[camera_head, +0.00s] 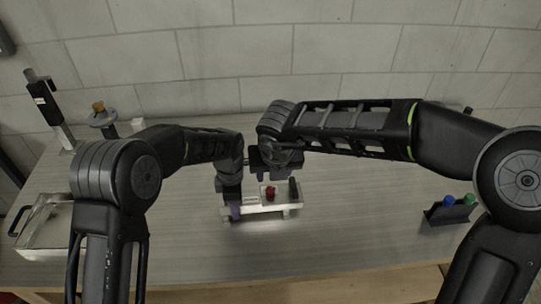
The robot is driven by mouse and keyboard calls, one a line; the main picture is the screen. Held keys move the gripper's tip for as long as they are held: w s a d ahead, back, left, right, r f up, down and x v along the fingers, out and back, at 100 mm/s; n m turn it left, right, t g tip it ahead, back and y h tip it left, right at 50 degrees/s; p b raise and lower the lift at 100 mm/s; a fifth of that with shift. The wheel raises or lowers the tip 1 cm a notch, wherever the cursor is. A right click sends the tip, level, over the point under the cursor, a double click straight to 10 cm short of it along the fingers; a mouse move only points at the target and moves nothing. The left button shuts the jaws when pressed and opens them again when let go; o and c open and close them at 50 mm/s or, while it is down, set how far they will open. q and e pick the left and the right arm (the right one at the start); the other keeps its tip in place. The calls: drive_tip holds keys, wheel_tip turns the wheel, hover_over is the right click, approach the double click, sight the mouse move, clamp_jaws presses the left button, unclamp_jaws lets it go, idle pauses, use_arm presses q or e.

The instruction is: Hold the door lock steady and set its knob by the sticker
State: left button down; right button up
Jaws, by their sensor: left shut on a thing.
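The door lock (267,209) is a pale, bar-like piece on the table in the middle of the head view. It carries a red knob (270,193) on its top and a small white sticker (251,200) with faint marks left of the knob. A dark upright piece stands at the right end. My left gripper (235,208) is shut on the lock's left end. My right gripper (275,172) is above and behind the knob, apart from it; its fingers are small and dark, so their opening cannot be told. The sticker's marks are too small to read.
A dark holder with blue and green caps (448,208) stands at the right. A clear tray (46,226) with a black handle lies at the left edge. A black upright tool (48,108) and an orange-topped stand (102,118) are at the back left. The front table is clear.

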use_arm(q)
drive_tip(key=c, duration=0.8)
unclamp_jaws()
drive_tip(key=shift+c, duration=0.2)
wheel_tip(320, 180, up, 12)
drive_tip(key=shift+r, duration=0.1)
